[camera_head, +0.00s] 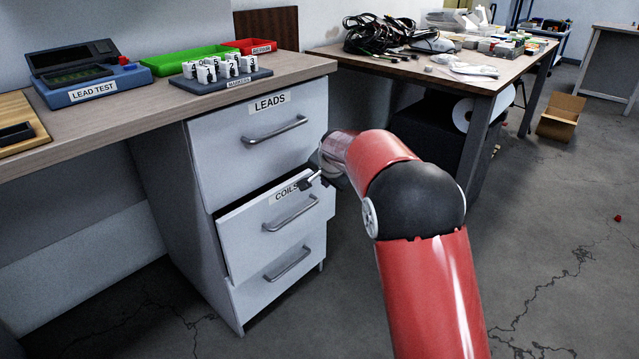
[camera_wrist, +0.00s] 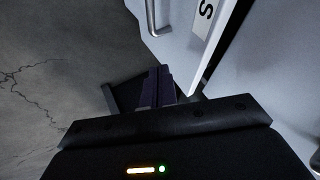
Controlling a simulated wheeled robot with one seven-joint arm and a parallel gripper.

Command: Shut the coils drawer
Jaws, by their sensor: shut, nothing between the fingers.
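The coils drawer (camera_head: 272,236) is the middle drawer of the white cabinet. It stands partly out, with a dark gap above its front. Its metal handle (camera_head: 291,214) is free. My gripper (camera_head: 308,184) is shut and empty, close to the upper part of the drawer front beside the "COILS" label. In the wrist view my gripper's dark fingers (camera_wrist: 157,86) are together, next to the edge of the drawer front (camera_wrist: 180,50). I cannot tell whether they touch it.
The leads drawer (camera_head: 250,135) above is closed. The bottom drawer (camera_head: 280,280) is below. A worktop (camera_head: 130,115) holds a lead test box (camera_head: 90,85), trays and white markers. A cluttered table (camera_head: 400,68) stands at back right. The floor (camera_head: 560,250) at right is mostly clear.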

